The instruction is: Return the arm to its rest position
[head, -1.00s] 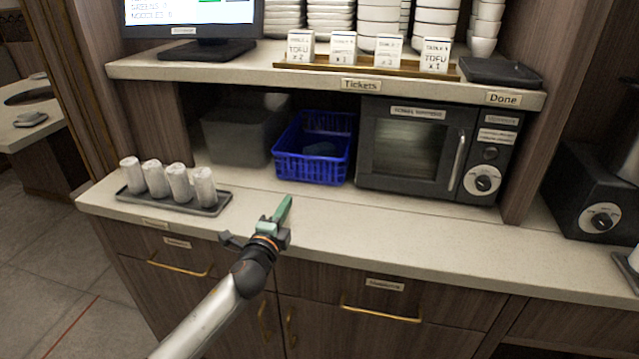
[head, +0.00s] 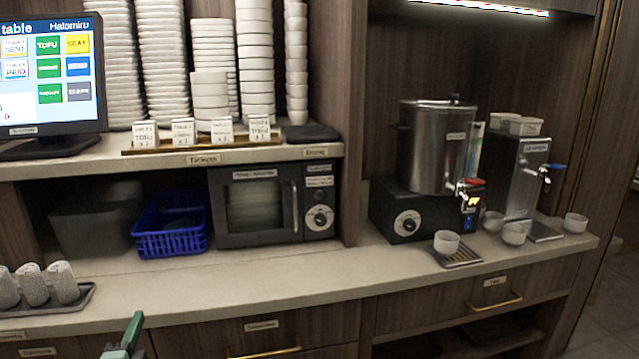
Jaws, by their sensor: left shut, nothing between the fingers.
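My left gripper (head: 133,330) shows at the bottom edge of the head view, left of the middle. Its green fingers point up, in front of the counter's front edge. It is shut and holds nothing. Most of my left arm is below the picture. My right gripper is not in the head view.
The counter (head: 290,282) is mostly clear in front of the blue basket (head: 170,243) and the towel warmer (head: 262,238). Rolled towels stand on a dark tray (head: 80,303) at left. A steel urn (head: 432,150), a dispenser (head: 512,180) and several white cups (head: 446,242) stand at right.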

